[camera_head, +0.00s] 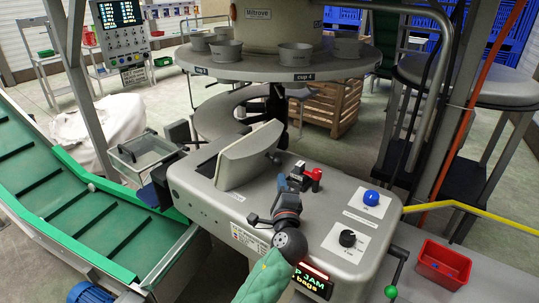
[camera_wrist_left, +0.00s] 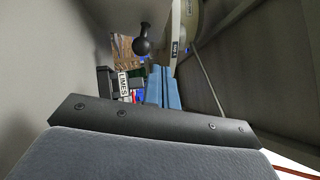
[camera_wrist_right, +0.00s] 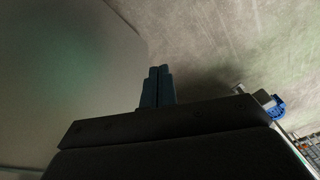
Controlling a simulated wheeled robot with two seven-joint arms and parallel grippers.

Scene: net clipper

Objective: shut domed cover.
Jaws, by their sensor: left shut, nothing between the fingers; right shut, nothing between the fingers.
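The pale grey domed cover (camera_head: 248,155) stands tilted up on top of the grey machine housing. A dark ball knob (camera_head: 275,158) shows at its right side, and a black ball knob (camera_wrist_left: 143,42) is ahead of the fingers in the left wrist view. My left gripper (camera_head: 281,183) is shut and empty, just right of the cover, with its blue fingertips (camera_wrist_left: 163,88) below and apart from the knob. My right gripper (camera_wrist_right: 158,88) is shut and empty, beside a pale surface I cannot identify; I cannot make it out in the head view.
Red-topped controls (camera_head: 316,176), a blue button (camera_head: 371,197) and a black dial (camera_head: 347,238) stand on the housing. A green conveyor (camera_head: 80,215) lies left. A cup-bearing round table (camera_head: 250,68) is behind. A red bin (camera_head: 444,264) is at lower right.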

